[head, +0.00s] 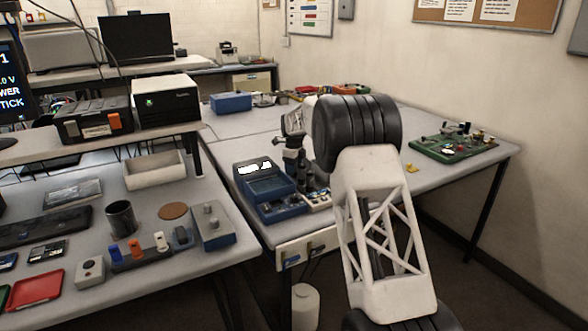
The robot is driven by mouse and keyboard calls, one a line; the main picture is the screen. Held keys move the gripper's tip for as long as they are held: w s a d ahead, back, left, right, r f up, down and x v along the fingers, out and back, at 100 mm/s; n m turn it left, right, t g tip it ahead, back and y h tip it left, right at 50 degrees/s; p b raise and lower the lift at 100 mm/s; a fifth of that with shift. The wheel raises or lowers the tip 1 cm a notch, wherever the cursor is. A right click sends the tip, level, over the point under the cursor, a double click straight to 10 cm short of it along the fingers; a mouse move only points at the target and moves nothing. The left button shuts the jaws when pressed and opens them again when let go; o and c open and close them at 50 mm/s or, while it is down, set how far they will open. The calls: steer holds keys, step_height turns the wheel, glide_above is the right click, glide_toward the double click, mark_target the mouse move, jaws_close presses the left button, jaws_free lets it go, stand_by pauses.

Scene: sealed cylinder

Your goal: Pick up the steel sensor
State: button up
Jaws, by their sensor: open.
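I cannot pick out the steel sensor for certain in the head view. Small dark and metallic parts (318,199) stand on the right-hand bench, partly behind my arm, and are too small to tell apart.
A green circuit board (453,146) lies at the bench's right. The left bench holds a beige tray (154,170), a dark cup (121,218) and a grey-blue box (212,226).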

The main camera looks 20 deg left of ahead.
stand_by(0.4)
steer(key=c, duration=1.1)
steer(key=shift+o, duration=0.2)
steer(key=shift+r, duration=5.05)
